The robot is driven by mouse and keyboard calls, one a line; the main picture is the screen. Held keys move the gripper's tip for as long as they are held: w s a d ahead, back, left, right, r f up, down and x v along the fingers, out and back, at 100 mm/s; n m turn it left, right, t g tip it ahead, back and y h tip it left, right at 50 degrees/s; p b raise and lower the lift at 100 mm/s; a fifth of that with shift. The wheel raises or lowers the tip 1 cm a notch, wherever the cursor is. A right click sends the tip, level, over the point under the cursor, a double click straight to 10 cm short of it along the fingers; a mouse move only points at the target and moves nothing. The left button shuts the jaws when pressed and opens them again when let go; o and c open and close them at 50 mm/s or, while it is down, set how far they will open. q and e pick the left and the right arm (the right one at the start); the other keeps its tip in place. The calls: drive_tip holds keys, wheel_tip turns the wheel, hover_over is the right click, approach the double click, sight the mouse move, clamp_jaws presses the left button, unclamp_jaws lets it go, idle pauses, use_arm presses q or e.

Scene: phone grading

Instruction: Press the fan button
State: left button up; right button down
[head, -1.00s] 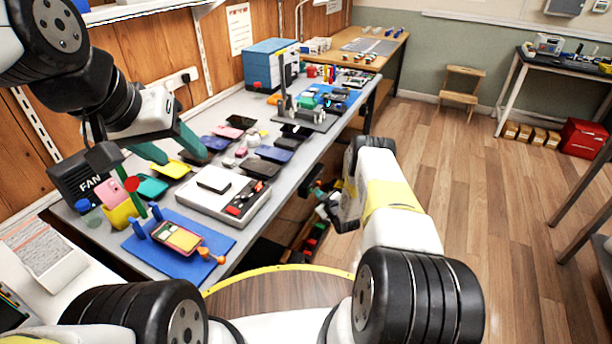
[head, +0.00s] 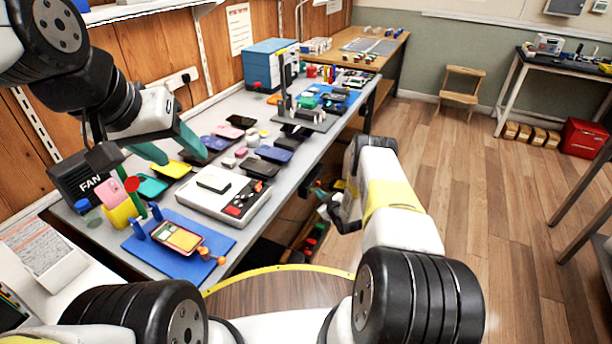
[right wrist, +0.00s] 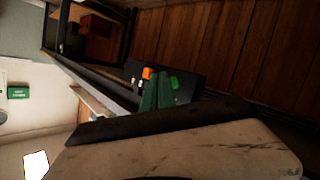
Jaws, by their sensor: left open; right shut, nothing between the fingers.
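The fan (head: 82,182) is a black box with white "FAN" lettering at the left end of the grey workbench. A round red disc (head: 132,184) shows in front of it beside a green upright; I cannot tell whether it is the fan's button. My left gripper (head: 172,148), with green fingers, is open above the bench, right of the fan and apart from it. My right gripper (head: 328,200) is low beside the bench's right edge, far from the fan and partly hidden by its own wrist. In the right wrist view its green fingers (right wrist: 157,90) are together and empty.
Several phones and cases lie around a white test box (head: 222,196) with red buttons. A yellow cup (head: 120,214) stands close to the fan. The wooden floor on the right is mostly clear.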

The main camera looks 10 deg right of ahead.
drive_tip(key=shift+s+d, duration=0.15)
drive_tip(key=shift+d, duration=0.05)
drive_tip(key=s+d, duration=0.1)
drive_tip(key=d, duration=0.1)
drive_tip(key=s+d, duration=0.2)
drive_tip(key=shift+s+d, duration=0.15)
drive_tip(key=shift+d, duration=0.25)
idle(0.4)
